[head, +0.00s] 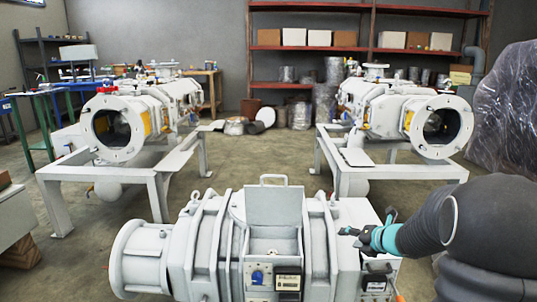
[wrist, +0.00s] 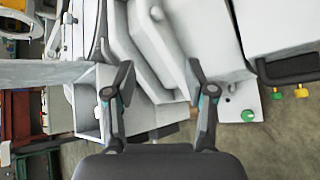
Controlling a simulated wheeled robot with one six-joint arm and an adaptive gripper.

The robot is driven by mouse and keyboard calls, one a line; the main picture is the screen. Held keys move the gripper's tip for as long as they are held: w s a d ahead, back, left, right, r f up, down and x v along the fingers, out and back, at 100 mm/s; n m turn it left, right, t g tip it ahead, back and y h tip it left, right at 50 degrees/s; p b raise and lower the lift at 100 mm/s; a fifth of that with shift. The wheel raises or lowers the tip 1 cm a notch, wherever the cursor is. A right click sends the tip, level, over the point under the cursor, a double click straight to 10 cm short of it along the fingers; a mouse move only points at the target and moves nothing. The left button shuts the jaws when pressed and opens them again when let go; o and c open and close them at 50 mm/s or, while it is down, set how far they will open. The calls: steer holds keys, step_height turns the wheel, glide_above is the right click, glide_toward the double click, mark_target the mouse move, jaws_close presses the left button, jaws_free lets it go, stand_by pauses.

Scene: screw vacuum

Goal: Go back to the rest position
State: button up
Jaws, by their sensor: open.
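My gripper (head: 366,236) is at the right end of a large light-grey vacuum machine (head: 208,240) in the head view, with my dark arm reaching in from the right. In the wrist view my gripper (wrist: 160,82) shows two dark fingers spread wide apart, with nothing between them but the machine's pale body (wrist: 150,45) beyond. The machine has an open box-like hatch (head: 273,207) with a raised lid in its middle. Whether a finger touches the machine cannot be told.
Two similar machines stand on grey frames behind, at left (head: 125,128) and right (head: 430,126). Red shelves (head: 320,49) with boxes line the back wall. A plastic-wrapped bulk (head: 503,105) stands at right. The floor (head: 255,160) between the rear machines is clear.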

steer(key=s+d+r+m+g+h+p, duration=0.15)
steer(key=s+d+m+h, duration=0.3)
steer(key=m, duration=0.45)
steer(key=s+d+r+m+h, duration=0.3)
steer(key=s+d+m+h, duration=0.15)
steer(key=m, duration=0.55)
steer(key=s+a+r+m+g+y+p, duration=0.15)
steer(key=s+a+m, duration=0.25)
steer(key=s, duration=0.4)
steer(key=s+a+m+g+b, duration=0.1)
steer(key=s+a+m+g, duration=0.1)
steer(key=s+a+m, duration=0.35)
steer(key=s+a+r+m+g+y+p, duration=0.1)
steer(key=s+a+m+g, duration=0.15)
steer(key=s, duration=0.65)
steer(key=s+a+r+t+y+p, duration=0.1)
steer(key=s+a+r+t, duration=0.1)
steer(key=s+a+r, duration=0.4)
steer(key=shift+a+r+t+y+p, duration=0.15)
steer(key=shift+r+t+y+p, duration=0.15)
steer(key=shift+t+y+p, duration=0.05)
